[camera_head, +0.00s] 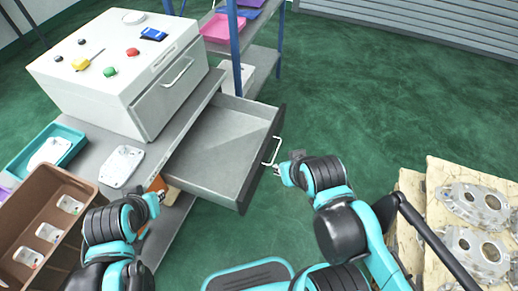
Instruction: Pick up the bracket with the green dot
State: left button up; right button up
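Several small pale metal parts, which may be brackets, lie in a brown crate (22,208) at the lower left: an upper one (70,204), a middle one (48,232) and a lower one (28,257). Any dots on them are too small to make out; I cannot tell which has a green dot. My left gripper (158,196) is right of the crate, near the bench edge and an orange item (157,184). My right gripper (281,171) is by the handle (273,150) of an open drawer (215,150). Neither gripper's fingers show clearly.
A white control box (120,70) with coloured buttons stands on the grey bench (95,152). A flat metal plate (121,166) and a teal tray (72,135) lie in front. Large castings (474,203) sit on a pallet at right. Green floor is free beyond the drawer.

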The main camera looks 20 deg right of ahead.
aim_at(70, 206)
jog(key=u, duration=1.55)
jog(key=i+j+z, duration=0.5)
jog(key=i, duration=0.15)
jog(key=l, duration=0.1)
